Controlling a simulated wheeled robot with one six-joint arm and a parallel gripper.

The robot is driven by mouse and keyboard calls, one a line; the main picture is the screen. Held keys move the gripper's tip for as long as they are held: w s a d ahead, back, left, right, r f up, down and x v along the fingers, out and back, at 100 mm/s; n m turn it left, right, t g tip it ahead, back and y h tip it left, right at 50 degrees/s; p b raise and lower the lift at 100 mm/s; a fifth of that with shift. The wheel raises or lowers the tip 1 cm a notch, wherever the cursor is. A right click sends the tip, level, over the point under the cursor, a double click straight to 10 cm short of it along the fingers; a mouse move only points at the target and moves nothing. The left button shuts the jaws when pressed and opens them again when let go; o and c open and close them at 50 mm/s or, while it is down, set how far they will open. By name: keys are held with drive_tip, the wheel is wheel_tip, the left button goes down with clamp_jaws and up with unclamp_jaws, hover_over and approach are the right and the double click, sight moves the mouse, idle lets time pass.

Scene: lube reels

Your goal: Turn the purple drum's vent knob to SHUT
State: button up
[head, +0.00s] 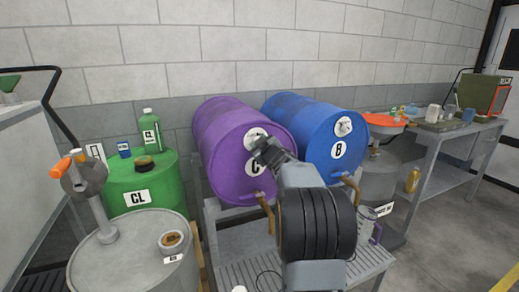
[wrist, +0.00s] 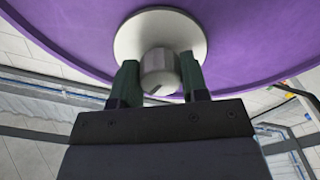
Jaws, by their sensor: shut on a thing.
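The purple drum (head: 219,150) lies on its side on a rack, with a letter label that my arm partly covers. Its vent knob (wrist: 157,72) is a grey knob on a round pale plate (wrist: 128,42), high on the drum's face. In the wrist view my gripper (wrist: 158,80) has one dark green finger on each side of the knob and is shut on it. A dark mark shows on the knob's lower edge. In the head view my gripper (head: 262,146) reaches the plate and hides the knob. I cannot read any SHUT or OPEN marking.
A blue drum (head: 312,142) marked B lies close on the right. A green drum (head: 128,188) marked CL and a grey drum (head: 135,255) with a pump stand on the left. Taps (head: 265,210) hang below the lying drums, above a grated shelf. Clear floor lies at the right.

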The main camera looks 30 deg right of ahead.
drive_tip(key=n+b, duration=0.3)
drive_tip(key=n, duration=0.3)
drive_tip(key=shift+n, duration=0.3)
drive_tip(key=n+b, duration=0.2)
drive_tip(key=n, duration=0.2)
drive_tip(key=shift+n, duration=0.6)
drive_tip(key=o, duration=0.9)
drive_tip(key=shift+r, duration=0.1)
drive_tip(key=shift+o, duration=0.2)
drive_tip(key=s+a, duration=0.2)
drive_tip(key=s, duration=1.1)
drive_tip(key=shift+s+a, duration=0.3)
drive_tip(key=shift+a, duration=0.05)
